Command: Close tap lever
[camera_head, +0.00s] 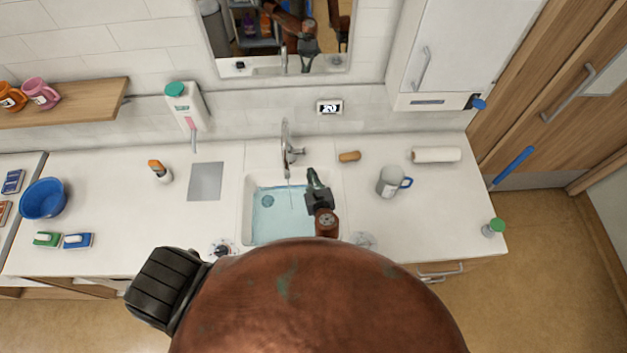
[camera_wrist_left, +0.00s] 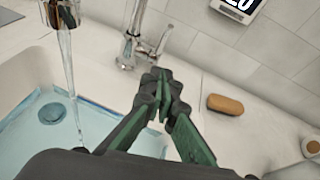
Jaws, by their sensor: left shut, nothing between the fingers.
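The chrome tap (camera_head: 286,147) stands behind the sink (camera_head: 246,215), and a thin stream of water runs from its spout into the basin. The stream (camera_wrist_left: 71,75) shows clearly in the left wrist view. The tap's lever (camera_wrist_left: 162,42) sticks out at the right of the tap body. My left gripper (camera_head: 313,174) is over the right side of the sink, in front and to the right of the tap. Its fingers (camera_wrist_left: 158,78) are shut and empty, with their tips just below the lever in the picture; contact cannot be told. My right gripper is out of view.
A tan soap bar (camera_head: 349,156), a grey mug (camera_head: 390,181) and a white roll (camera_head: 436,155) lie right of the sink. Water stands in the basin. The counter beside the grey plate (camera_head: 205,181) is mostly clear.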

